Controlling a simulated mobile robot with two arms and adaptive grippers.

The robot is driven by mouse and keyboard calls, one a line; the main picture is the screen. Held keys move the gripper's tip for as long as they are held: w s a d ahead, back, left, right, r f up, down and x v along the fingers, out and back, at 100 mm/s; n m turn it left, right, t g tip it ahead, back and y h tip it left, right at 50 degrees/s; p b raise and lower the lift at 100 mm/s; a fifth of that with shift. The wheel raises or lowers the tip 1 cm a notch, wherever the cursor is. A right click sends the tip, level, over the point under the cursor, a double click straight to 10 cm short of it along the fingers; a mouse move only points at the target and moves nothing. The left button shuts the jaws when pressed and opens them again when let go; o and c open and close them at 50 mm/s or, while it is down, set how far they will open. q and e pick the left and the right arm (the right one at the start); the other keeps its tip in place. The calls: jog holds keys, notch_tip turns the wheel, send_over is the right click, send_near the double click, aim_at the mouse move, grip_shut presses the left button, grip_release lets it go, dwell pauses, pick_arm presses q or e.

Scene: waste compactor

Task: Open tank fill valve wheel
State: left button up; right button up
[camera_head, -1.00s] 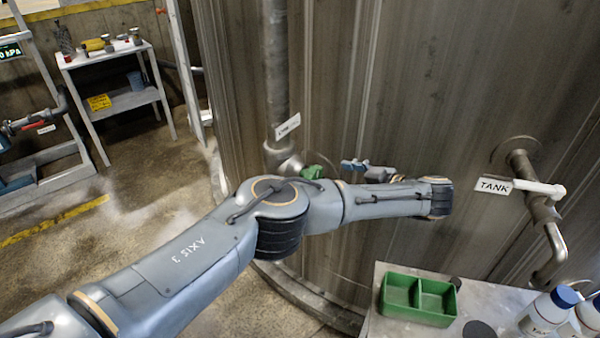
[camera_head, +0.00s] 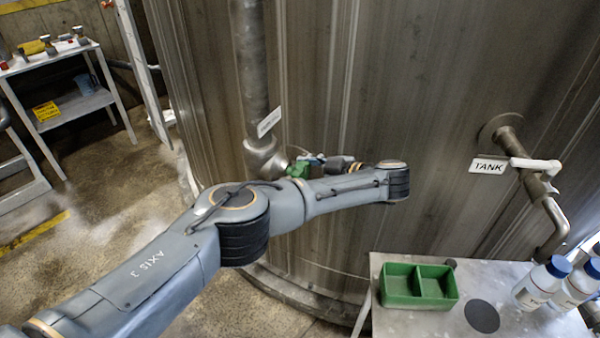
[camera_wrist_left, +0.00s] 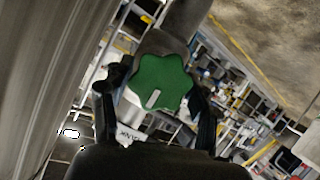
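The green valve wheel (camera_head: 298,170) sits on a grey pipe fitting low on the tank's vertical pipe, partly hidden behind my left arm in the head view. In the left wrist view the lobed green wheel (camera_wrist_left: 162,82) with a pale mark faces the camera. My left gripper (camera_head: 312,161) is right beside the wheel. In the wrist view its two dark fingers (camera_wrist_left: 157,108) stand apart, one on either side of the wheel. A gap shows on the left side; contact on the right side cannot be told. My right gripper is in neither view.
The big metal tank wall (camera_head: 420,120) is close behind my left arm. A grey table (camera_head: 400,325) at lower right holds a green divided tray (camera_head: 402,300) and white bottles (camera_head: 541,284). A pipe with a TANK label (camera_head: 488,166) and white lever juts out at right.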

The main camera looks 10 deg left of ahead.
pick_arm(q)
jog(key=c, duration=0.4)
jog(key=shift+a, duration=0.1)
jog(key=shift+n+t+b, duration=0.35)
jog(key=shift+n+t, duration=0.15)
jog(key=shift+n, duration=0.2)
jog(key=shift+f+n+t+b, duration=0.2)
jog(key=shift+n+t+b, duration=0.3)
jog(key=shift+n+b, duration=0.3)
jog(key=shift+n+t+b, duration=0.4)
jog(key=shift+n+b, duration=0.2)
jog(key=shift+b, duration=0.35)
jog(key=shift+r+n+b, duration=0.15)
jog(key=shift+n+b, duration=0.25)
jog(key=shift+b, duration=0.1)
